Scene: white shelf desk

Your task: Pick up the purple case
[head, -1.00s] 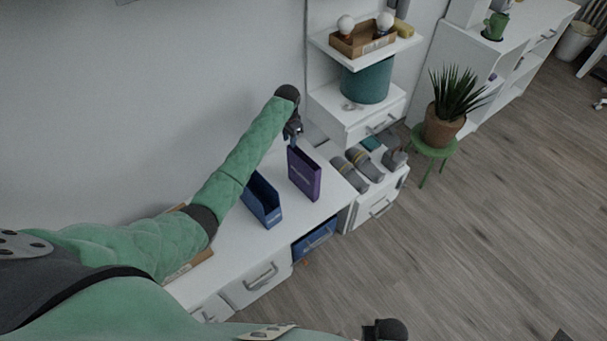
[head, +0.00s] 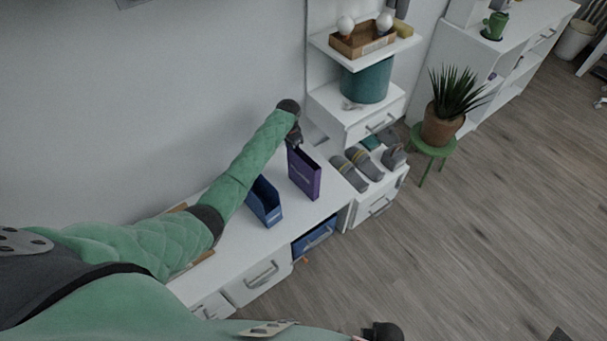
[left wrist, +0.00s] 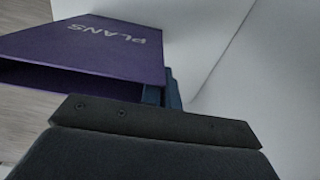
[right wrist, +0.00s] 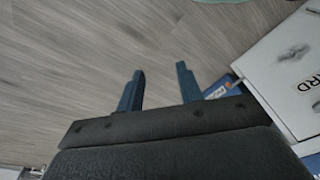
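The purple case (head: 304,174) stands upright on the white desk top (head: 318,222), right of a blue case (head: 264,202). My left gripper (head: 293,147) is at the case's upper left corner. In the left wrist view, the purple case (left wrist: 85,48) with the word PLANS fills the upper left, its open side showing. The left gripper's blue fingers (left wrist: 165,92) are at the case's right edge, partly hidden by it. I cannot tell whether they are closed on it. My right gripper (right wrist: 158,88) is open and empty, away from the case and above the floor.
Grey slippers (head: 357,169) lie on the lower cabinet to the right. A shelf with a wooden tray (head: 361,40) and a teal container (head: 367,80) stand behind. A potted plant (head: 445,115) stands on a green stool. The floor to the right is free.

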